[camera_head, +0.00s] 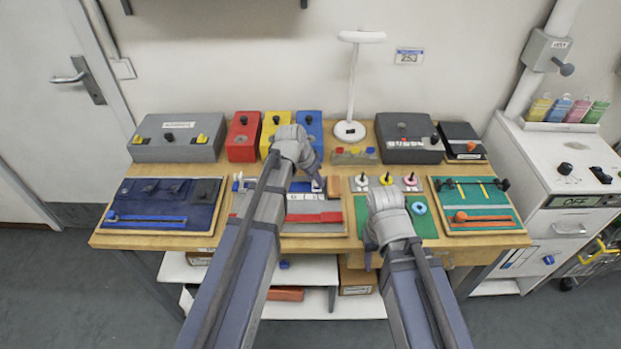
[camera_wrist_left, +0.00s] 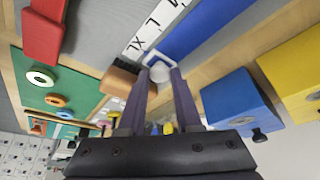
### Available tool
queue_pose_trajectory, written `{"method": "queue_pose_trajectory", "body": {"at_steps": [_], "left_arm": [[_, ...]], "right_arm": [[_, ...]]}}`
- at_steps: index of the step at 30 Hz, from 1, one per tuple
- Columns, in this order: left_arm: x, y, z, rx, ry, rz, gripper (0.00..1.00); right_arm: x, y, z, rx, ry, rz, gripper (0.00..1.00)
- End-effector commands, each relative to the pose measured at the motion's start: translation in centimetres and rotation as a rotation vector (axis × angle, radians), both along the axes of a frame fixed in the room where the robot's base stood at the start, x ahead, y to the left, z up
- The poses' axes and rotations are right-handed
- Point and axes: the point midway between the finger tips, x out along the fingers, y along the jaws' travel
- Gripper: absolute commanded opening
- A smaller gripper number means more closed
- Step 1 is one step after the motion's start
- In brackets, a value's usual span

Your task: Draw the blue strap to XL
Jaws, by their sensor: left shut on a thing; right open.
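The blue strap (camera_wrist_left: 205,30) runs beside a white scale (camera_wrist_left: 155,22) that shows the letters L and XL. A pale buckle (camera_wrist_left: 157,61) is at the strap's end, about level with the XL mark. My left gripper (camera_wrist_left: 160,74) is shut on this buckle; its fingertips hide part of it. In the head view my left gripper (camera_head: 318,182) is over the middle board, and the arm hides part of the strap (camera_head: 301,186). My right gripper (camera_head: 371,258) is open and empty, near the table's front edge, in front of the green board.
A brown block (camera_wrist_left: 122,80) lies close to the buckle; it also shows in the head view (camera_head: 333,187). Red, yellow and blue boxes (camera_head: 310,131) stand behind. A board with coloured rings (camera_head: 418,208) is to the right. A white lamp (camera_head: 350,130) stands at the back.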

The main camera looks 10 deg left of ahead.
Motion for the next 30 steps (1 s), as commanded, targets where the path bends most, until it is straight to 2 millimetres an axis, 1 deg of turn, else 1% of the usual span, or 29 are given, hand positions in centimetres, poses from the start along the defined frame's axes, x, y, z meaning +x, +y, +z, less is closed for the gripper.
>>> {"method": "queue_pose_trajectory", "body": {"at_steps": [1, 6, 9, 16, 20, 26, 30], "left_arm": [[0.0, 0.0, 0.0, 0.001, 0.001, 0.000, 0.35], [0.0, 0.0, 0.0, 0.001, 0.001, 0.000, 0.54], [0.0, 0.0, 0.0, 0.001, 0.001, 0.000, 0.64], [0.0, 0.0, 0.0, 0.001, 0.001, 0.000, 0.64], [-0.1, 0.1, 0.4, 0.001, 0.001, 0.000, 0.64], [-0.6, 0.4, 1.9, 0.000, 0.001, 0.001, 0.64], [-1.2, 0.7, 3.6, 0.000, 0.001, 0.001, 0.64]], "right_arm": [[0.0, 0.0, 0.0, 0.000, 0.000, 0.000, 0.50], [0.0, 0.0, 0.0, 0.000, 0.000, 0.000, 0.50], [0.0, 0.0, 0.0, 0.000, 0.000, 0.000, 0.50], [0.0, 0.0, 0.0, 0.000, 0.000, 0.000, 0.50], [0.0, 0.0, 0.4, 0.000, 0.000, 0.000, 0.50], [0.0, 0.0, 1.9, 0.000, 0.000, 0.000, 0.50], [0.0, 0.0, 3.6, 0.000, 0.000, 0.000, 0.50]]}}
